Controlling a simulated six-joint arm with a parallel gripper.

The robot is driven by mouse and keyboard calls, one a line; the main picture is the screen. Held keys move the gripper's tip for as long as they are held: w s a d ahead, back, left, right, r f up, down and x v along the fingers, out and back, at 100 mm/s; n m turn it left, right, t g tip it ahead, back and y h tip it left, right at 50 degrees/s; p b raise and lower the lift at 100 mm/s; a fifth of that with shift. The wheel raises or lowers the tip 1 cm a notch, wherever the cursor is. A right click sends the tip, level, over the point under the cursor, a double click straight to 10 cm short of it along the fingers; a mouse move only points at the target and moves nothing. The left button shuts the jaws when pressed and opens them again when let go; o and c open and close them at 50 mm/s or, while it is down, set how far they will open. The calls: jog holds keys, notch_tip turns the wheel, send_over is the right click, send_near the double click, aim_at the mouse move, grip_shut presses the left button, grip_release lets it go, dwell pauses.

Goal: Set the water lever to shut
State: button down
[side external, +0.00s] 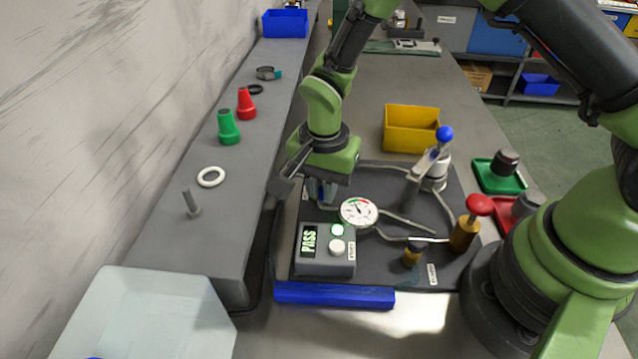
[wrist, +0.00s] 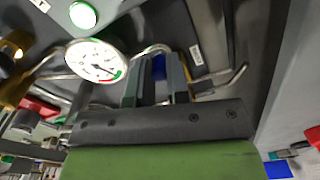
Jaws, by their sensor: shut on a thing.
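My gripper (side external: 322,196) is low over the far left of the dark panel (side external: 387,178), behind the pressure gauge. In the wrist view my gripper (wrist: 157,82) is shut on a blue handle (wrist: 158,67), seen between its two fingers. This looks like the water lever, but the gripper hides most of it and its lever position cannot be told. A bit of blue also shows by the fingers in the side view. A separate lever with a blue ball knob (side external: 445,134) stands at the panel's back right.
A white gauge (side external: 359,211), also in the wrist view (wrist: 96,60), sits close beside my gripper. A grey box (side external: 324,262) shows PASS and a lit green button. A red knob (side external: 480,205) stands at right. A yellow bin (side external: 411,128) is behind; a shelf edge is at left.

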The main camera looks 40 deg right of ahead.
jog(key=shift+s+d+n, duration=0.15)
jog(key=shift+d+n, duration=0.1)
jog(key=shift+n, duration=0.45)
jog(key=shift+s+d+n, duration=0.1)
jog(key=shift+d+n, duration=0.1)
jog(key=shift+n, duration=0.5)
jog(key=c, duration=1.1)
grip_release()
